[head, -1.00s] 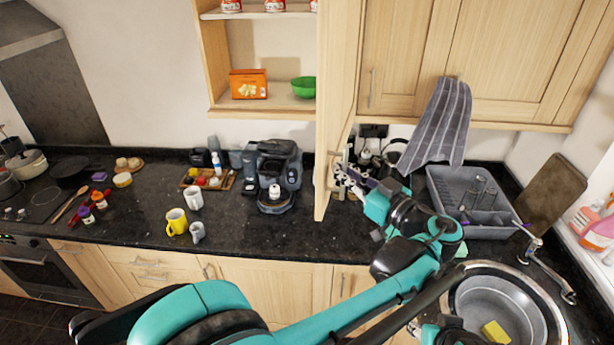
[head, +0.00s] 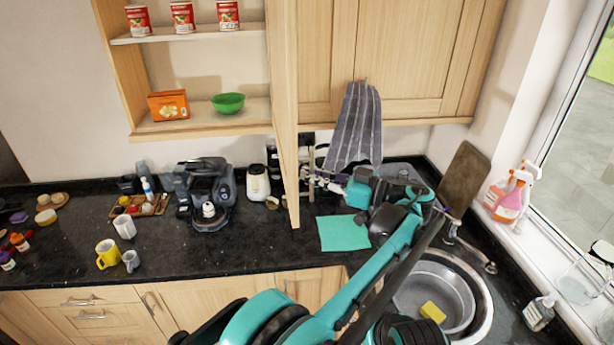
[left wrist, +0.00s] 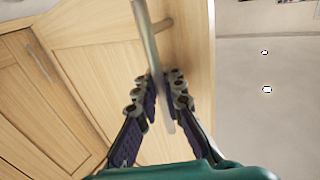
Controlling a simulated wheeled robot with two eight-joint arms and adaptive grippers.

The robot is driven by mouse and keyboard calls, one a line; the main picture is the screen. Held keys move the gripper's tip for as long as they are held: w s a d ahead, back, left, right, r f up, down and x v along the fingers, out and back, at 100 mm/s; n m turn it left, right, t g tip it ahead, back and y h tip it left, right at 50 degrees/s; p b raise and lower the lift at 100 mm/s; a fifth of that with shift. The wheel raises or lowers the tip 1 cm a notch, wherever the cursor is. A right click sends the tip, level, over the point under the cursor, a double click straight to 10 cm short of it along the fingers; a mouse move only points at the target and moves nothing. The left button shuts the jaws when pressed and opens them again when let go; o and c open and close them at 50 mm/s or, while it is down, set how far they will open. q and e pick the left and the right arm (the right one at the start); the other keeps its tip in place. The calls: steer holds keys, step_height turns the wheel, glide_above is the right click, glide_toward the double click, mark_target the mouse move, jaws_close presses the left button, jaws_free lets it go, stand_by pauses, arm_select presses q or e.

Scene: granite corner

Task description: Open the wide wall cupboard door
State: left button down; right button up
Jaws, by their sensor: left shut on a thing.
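The wide wall cupboard door (head: 287,100) stands open, jutting out from the cupboard (head: 112,60) and seen almost edge-on in the head view. My left gripper (head: 309,181) is at the lower part of the door, on its right side. In the left wrist view, the metal bar handle (left wrist: 147,38) runs between the fingers of my left gripper (left wrist: 160,88), which is shut on it. The door's wooden face (left wrist: 95,45) fills much of that view. The handle is hard to make out in the head view. My right gripper is not in view.
Tins (head: 182,17), an orange box (head: 168,105) and a green bowl (head: 228,103) stand on the open shelves. A striped towel (head: 357,125) hangs right of the door.

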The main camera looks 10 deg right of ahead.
arm_select(q)
steer(key=c, duration=1.6)
jaws_free()
steer(key=shift+s, duration=0.15)
steer(key=shift+d, duration=0.1)
steer(key=v, duration=0.7)
steer(key=shift+s+d, duration=0.15)
